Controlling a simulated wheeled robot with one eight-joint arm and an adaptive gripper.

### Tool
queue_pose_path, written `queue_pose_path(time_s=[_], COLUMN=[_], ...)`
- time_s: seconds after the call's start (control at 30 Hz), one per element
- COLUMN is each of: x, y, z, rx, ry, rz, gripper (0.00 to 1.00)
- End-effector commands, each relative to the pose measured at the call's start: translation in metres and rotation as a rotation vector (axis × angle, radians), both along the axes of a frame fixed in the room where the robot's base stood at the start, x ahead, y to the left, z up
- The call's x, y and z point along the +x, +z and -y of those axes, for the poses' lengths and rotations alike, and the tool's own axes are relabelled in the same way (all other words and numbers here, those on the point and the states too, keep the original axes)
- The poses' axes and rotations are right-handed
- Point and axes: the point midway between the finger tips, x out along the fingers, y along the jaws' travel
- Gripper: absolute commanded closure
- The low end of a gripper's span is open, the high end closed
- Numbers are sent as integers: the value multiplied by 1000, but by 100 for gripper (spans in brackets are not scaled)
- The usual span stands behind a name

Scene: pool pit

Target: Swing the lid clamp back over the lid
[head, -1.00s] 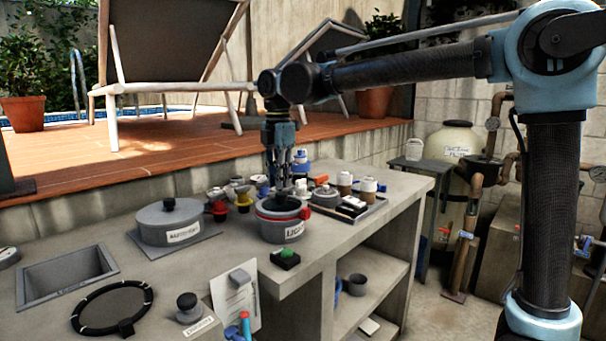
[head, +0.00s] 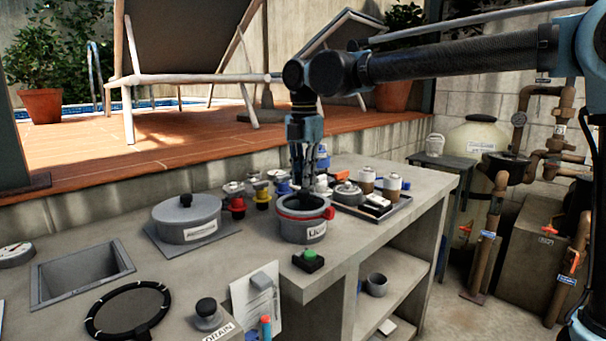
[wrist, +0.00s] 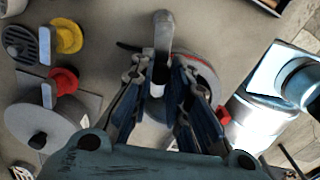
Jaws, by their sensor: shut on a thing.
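The round grey pot (head: 302,232) with a white label and a red band stands on the counter in the head view. Its red band also shows in the wrist view (wrist: 206,66). My gripper (head: 303,186) points straight down over this pot. In the wrist view my gripper (wrist: 162,78) is shut on a grey bar with a rounded end (wrist: 163,32), which looks like the lid clamp. A short white piece shows between the fingers. The fingers hide most of the pot's top, so I cannot tell how the lid sits or where the clamp's pivot is.
A larger lidded grey pot (head: 188,222) stands to the left, with red and yellow knobbed parts (head: 261,194) behind. A tray (head: 375,220) with jars is at the right. A green button (head: 309,254) sits in front. A sink (head: 82,272) is at the left.

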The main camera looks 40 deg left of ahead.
Motion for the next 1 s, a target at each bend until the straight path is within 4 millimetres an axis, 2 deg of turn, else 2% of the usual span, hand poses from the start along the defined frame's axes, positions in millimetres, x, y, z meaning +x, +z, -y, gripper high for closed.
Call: queue_pose_path(time_s=[0.07, 0.1, 0.2, 0.53, 0.67, 0.77, 1.0], x=[7, 7, 5, -2, -2, -2, 0], y=[1, 1, 1, 2, 9, 22, 67], z=[1, 0, 0, -2, -2, -2, -2], rx=[0, 0, 0, 0, 0, 0, 0], ry=[-6, -6, -4, 2, 3, 3, 2], rz=[10, 10, 8, 7, 7, 7, 6], gripper=[100, 82, 62, 62, 62, 62, 62])
